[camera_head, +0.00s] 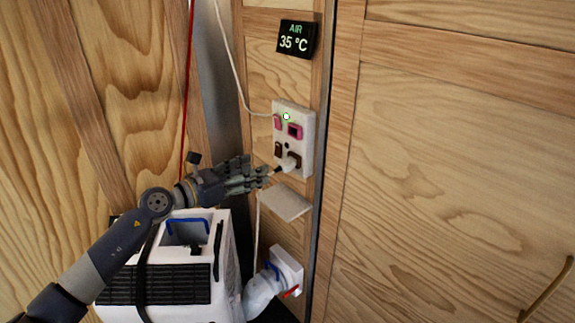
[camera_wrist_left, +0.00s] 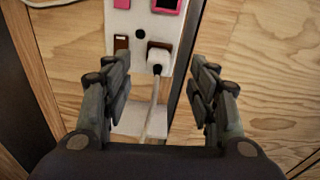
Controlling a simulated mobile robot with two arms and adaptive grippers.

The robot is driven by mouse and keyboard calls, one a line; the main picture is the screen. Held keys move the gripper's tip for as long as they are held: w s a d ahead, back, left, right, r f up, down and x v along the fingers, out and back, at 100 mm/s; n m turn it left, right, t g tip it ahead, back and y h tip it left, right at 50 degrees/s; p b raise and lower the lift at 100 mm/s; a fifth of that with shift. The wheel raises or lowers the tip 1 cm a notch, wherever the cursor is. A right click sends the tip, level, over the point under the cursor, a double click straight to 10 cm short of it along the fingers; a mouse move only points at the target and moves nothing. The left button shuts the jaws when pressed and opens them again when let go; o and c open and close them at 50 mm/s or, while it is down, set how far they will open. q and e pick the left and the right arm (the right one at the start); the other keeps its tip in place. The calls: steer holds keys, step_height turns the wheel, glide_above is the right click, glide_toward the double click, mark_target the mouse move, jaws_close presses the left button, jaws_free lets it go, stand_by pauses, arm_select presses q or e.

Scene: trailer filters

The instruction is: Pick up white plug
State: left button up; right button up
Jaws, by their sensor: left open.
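The white plug (camera_head: 288,164) sits at the lower socket of a white wall panel (camera_head: 307,137). In the left wrist view the plug (camera_wrist_left: 158,58) is at the brown lower right socket, with a pale cord (camera_wrist_left: 153,108) hanging down from it. My left gripper (camera_head: 268,173) is just left of the plug in the head view. In the left wrist view my left gripper (camera_wrist_left: 162,72) is open, its fingers to either side of the plug and cord, with clear gaps and no contact seen. My right gripper is not in view.
A small shelf (camera_head: 285,202) juts out below the panel. A white appliance (camera_head: 222,250) with a dark grille stands below my left arm. A red cord (camera_head: 187,90) and a white cable (camera_head: 233,62) hang nearby. A temperature display (camera_head: 296,38) is above.

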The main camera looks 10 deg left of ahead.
mark_target(282, 163)
arm_select(q)
steer(key=shift+m+g, duration=0.3)
steer(key=shift+m, duration=0.2)
steer(key=x, duration=0.5)
steer(key=shift+w+a+f+p, duration=0.15)
steer(key=shift+w+f+p, duration=0.2)
steer(key=shift+w, duration=0.15)
steer(key=shift+w+d, duration=0.15)
steer(key=shift+d, duration=0.1)
steer(key=x, duration=0.3)
steer(key=shift+d+f+p, duration=0.2)
steer(key=shift+d+p, duration=0.15)
steer(key=shift+w+d+f, duration=0.1)
steer(key=shift+w+d, duration=0.2)
steer(key=shift+w, duration=0.1)
steer(key=c, duration=1.2)
